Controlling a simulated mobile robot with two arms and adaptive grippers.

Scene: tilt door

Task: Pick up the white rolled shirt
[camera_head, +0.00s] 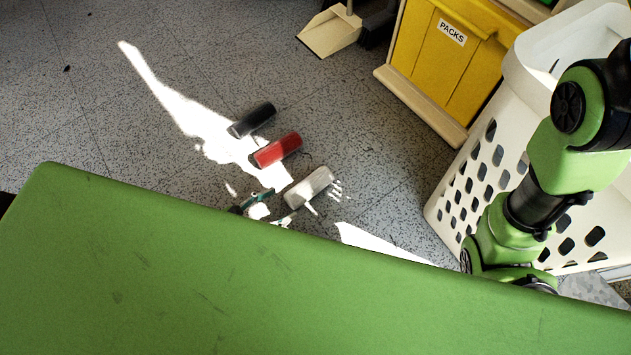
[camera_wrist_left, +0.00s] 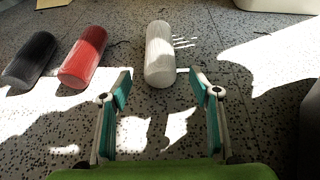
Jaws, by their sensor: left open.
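The white rolled shirt (camera_head: 309,187) lies on the speckled floor, the nearest of three rolls in the head view. In the left wrist view the white rolled shirt (camera_wrist_left: 159,52) lies lengthwise ahead, roughly centred between the fingers. My left gripper (camera_head: 279,204) is open and empty, just short of the shirt's near end; most of it is hidden behind my green body. The left wrist view shows its teal-padded fingers (camera_wrist_left: 160,84) spread on either side of the shirt's line. My right gripper is out of view.
A red roll (camera_head: 278,150) and a black roll (camera_head: 252,119) lie beside the shirt. A white perforated basket (camera_head: 480,170) stands at right, a yellow cabinet labelled PACKS (camera_head: 440,65) behind, and a dustpan (camera_head: 330,33) at the back. Floor at left is clear, with bright sunlit patches.

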